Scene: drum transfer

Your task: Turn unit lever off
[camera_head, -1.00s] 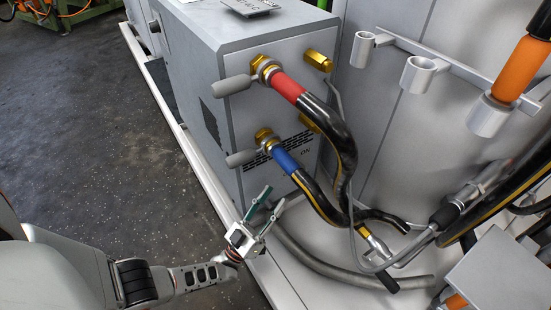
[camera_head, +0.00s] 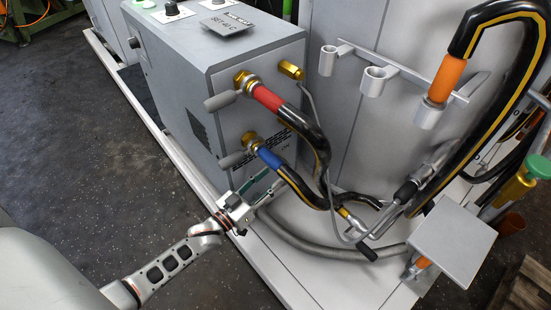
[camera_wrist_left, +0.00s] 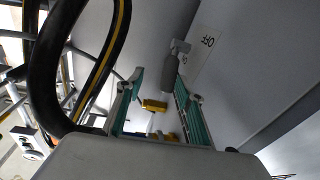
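The grey unit (camera_head: 250,60) has two brass valves with grey levers on its front. The upper lever (camera_head: 222,101) is beside a red-sleeved hose (camera_head: 268,98). The lower lever (camera_head: 232,160) is beside a blue-sleeved hose (camera_head: 269,156). Both levers point left. My left gripper (camera_head: 275,179) is open and empty, just below the lower lever and blue sleeve. In the left wrist view, the open fingers (camera_wrist_left: 159,78) frame a grey lever (camera_wrist_left: 170,72) beyond them, apart from it; a label partly reading "OFF" (camera_wrist_left: 207,42) is beside it. My right gripper is not in view.
Black hoses (camera_head: 318,150) hang in front of the unit and loop at right. A grey pipe (camera_head: 320,247) lies on the white ledge (camera_head: 270,270). Holders (camera_head: 374,80) are on the wall. A small grey platform (camera_head: 455,240) is at lower right. The floor at left is clear.

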